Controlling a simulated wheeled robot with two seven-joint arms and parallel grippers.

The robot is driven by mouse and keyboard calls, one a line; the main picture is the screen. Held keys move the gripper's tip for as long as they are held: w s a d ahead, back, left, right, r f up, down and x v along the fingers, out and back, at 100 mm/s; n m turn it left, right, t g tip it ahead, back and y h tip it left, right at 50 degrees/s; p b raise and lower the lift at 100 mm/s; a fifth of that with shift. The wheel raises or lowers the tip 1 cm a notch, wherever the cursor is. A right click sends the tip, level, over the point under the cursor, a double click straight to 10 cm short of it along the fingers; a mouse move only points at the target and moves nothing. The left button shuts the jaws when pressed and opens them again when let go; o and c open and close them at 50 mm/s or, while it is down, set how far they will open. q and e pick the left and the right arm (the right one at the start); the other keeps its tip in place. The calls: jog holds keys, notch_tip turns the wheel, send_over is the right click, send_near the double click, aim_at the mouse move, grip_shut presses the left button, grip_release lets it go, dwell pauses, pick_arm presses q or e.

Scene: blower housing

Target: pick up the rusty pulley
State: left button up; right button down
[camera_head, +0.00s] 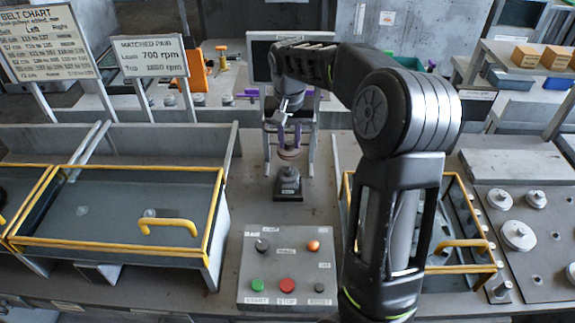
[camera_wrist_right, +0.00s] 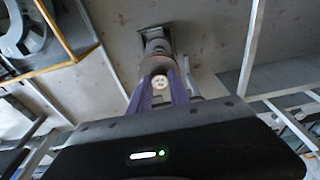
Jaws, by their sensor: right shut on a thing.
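The rusty pulley (camera_head: 289,153) is a small brownish disc between the purple fingers of my right gripper (camera_head: 289,137), in the middle of the head view. My right gripper is shut on it. The pulley is above a small black stand (camera_head: 288,185); I cannot tell whether it still touches the stand's post. In the right wrist view the pulley (camera_wrist_right: 157,66) shows as a brown rim with a pale hub between the fingertips (camera_wrist_right: 161,80), the stand (camera_wrist_right: 155,38) beyond it. My left gripper is not in view.
A control panel (camera_head: 288,268) with buttons stands in front. A yellow-framed guarded bin (camera_head: 150,221) is on the left, another (camera_head: 465,243) on the right behind my arm. Several pale pulleys sit on a plate (camera_head: 540,262) at far right. Signs (camera_head: 150,57) stand at back left.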

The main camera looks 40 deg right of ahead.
jog(key=shift+r, duration=0.2)
jog(key=shift+s+a, duration=0.3)
jog(key=shift+s, duration=0.05)
jog(key=s+a+r+b, duration=0.2)
jog(key=s+a, duration=0.3)
jog(key=s, duration=0.1)
jog(key=shift+a, duration=0.15)
dwell(0.4)
